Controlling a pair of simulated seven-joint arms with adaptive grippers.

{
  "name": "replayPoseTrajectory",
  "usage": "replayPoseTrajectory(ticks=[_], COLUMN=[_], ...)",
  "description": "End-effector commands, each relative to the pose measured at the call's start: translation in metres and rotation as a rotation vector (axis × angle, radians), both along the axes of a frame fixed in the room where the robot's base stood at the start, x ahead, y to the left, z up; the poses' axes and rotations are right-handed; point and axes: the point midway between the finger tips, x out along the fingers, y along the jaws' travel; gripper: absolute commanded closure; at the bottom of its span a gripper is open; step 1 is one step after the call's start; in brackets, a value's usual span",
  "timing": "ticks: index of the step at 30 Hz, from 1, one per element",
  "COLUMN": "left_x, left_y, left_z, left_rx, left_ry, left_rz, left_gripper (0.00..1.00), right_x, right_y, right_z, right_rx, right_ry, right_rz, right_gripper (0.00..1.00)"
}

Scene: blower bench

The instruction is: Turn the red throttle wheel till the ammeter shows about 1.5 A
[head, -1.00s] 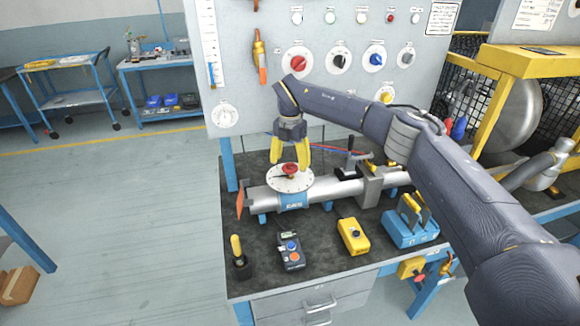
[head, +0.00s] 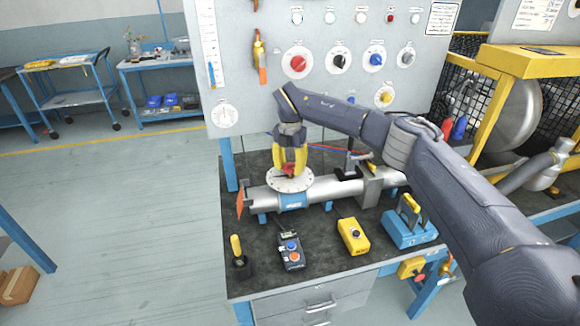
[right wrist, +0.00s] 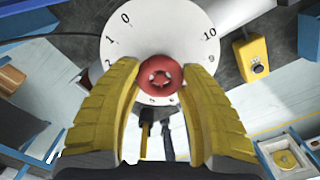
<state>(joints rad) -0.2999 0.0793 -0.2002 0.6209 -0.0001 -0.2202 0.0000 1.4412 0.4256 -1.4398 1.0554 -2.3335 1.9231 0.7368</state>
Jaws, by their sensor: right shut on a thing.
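The red throttle wheel (head: 289,170) sits on a round white dial plate (head: 291,184) on top of the grey pipe (head: 335,190). In the right wrist view the wheel (right wrist: 161,77) lies between the two yellow fingers, with the dial's numbers around it (right wrist: 150,40). My right gripper (head: 289,165) is over the wheel and shut on it, partly hiding it in the head view. A white round gauge (head: 224,115) is on the panel's lower left; I cannot tell whether it is the ammeter, nor read it. My left gripper is not in view.
A handheld meter (head: 291,251), a yellow box (head: 353,236) and a blue device (head: 410,229) stand along the bench front. A yellow-handled tool (head: 237,250) stands at the left. An orange flap (head: 240,204) is at the pipe's left end. The panel (head: 330,95) rises behind.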

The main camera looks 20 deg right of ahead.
Motion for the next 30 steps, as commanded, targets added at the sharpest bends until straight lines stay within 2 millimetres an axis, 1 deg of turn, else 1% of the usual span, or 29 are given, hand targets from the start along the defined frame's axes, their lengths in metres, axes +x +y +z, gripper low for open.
replayPoseTrajectory(ticks=[1,4,5,11,17,30], left_x=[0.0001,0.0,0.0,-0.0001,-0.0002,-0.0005], left_y=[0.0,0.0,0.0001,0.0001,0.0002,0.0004], left_z=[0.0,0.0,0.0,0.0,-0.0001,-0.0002], left_rx=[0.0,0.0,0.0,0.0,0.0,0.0], left_ry=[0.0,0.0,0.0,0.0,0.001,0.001], left_rz=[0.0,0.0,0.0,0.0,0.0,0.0], left_gripper=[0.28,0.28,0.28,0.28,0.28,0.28], right_x=[0.0,0.0,0.0,0.0002,0.0001,-0.0001], right_y=[0.0,0.0,0.0,-0.0002,-0.0003,-0.0007], right_z=[0.0001,0.0001,0.0001,0.0004,0.0005,0.0002], right_rx=[0.0,0.0,0.0,-0.001,-0.001,-0.002], right_ry=[0.0,0.0,0.0,-0.001,0.0,0.001], right_rz=[0.0,0.0,0.0,0.019,0.11,0.505], right_gripper=[0.74,0.85,0.87,0.88,0.88,0.88])
